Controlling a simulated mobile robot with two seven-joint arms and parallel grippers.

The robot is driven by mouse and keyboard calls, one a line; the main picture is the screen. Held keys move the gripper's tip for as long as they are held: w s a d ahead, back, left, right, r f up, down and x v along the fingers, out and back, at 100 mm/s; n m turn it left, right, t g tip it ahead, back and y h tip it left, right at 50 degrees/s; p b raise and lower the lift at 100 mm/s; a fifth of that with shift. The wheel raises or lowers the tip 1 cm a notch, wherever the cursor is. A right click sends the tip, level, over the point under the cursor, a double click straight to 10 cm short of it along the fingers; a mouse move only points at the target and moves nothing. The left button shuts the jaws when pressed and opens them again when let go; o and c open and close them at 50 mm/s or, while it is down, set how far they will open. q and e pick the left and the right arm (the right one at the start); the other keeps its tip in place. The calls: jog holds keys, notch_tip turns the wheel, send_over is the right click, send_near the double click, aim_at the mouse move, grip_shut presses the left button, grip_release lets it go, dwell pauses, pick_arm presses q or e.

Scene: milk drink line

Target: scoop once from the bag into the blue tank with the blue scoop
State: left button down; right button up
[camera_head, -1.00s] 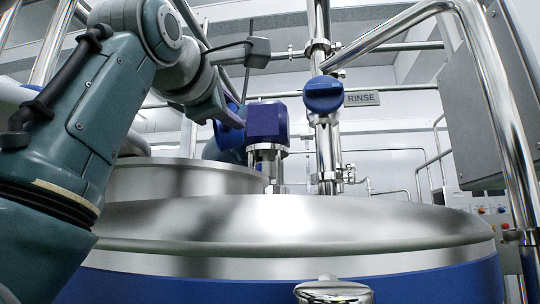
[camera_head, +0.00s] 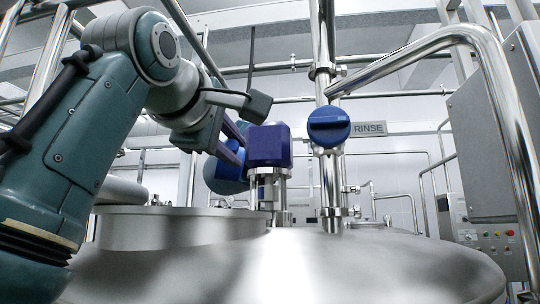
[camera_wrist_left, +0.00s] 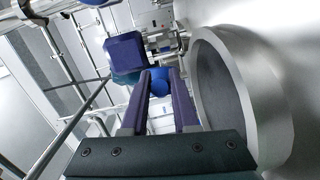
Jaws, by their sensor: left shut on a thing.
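The tank's broad steel top (camera_head: 390,265) fills the bottom of the head view, with a raised round collar (camera_head: 180,230) at its left. The collar's round mouth (camera_wrist_left: 228,85) is at the right in the left wrist view. My left gripper (camera_head: 234,147) is shut on the blue scoop (camera_head: 222,174), which is above the far side of the collar. The scoop shows beyond the purple fingers in the left wrist view (camera_wrist_left: 160,82). Its contents are hidden. The bag and my right gripper are not in view.
A blue-purple motor box (camera_head: 268,146) on a steel stem stands close right of the scoop. A steel pipe with a blue valve cap (camera_head: 329,126) rises further right. A bent pipe (camera_head: 500,110) and grey cabinet (camera_head: 490,125) occupy the right side.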

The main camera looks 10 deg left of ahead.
pick_arm(q)
notch_tip(320, 180, up, 2)
jog(key=m+g+y+p, duration=0.1)
jog(key=m+p, duration=0.2)
jog(key=p, duration=0.3)
jog(key=m+g+y+p, duration=0.1)
jog(key=m+g+p, duration=0.1)
jog(key=p, duration=0.4)
jog(key=shift+d+r+m, duration=0.1)
jog(key=shift+m, duration=0.3)
jog(key=r+m+y+p, duration=0.1)
jog(key=p, duration=0.2)
jog(key=m+g+y+p, duration=0.1)
jog(key=p, duration=0.3)
jog(key=r+m+g+y+p, duration=0.1)
jog(key=m+p, duration=0.1)
jog(key=p, duration=0.1)
jog(key=shift+w+d+r+y+p, duration=0.1)
jog(key=shift+d+r+y+p, duration=0.1)
jog(key=shift+r+y+p, duration=0.15)
jog(key=shift+m+g+y+p, duration=0.3)
jog(key=shift+m+y+p, duration=0.1)
jog(key=shift+y+p, duration=0.1)
jog(key=shift+f, duration=0.15)
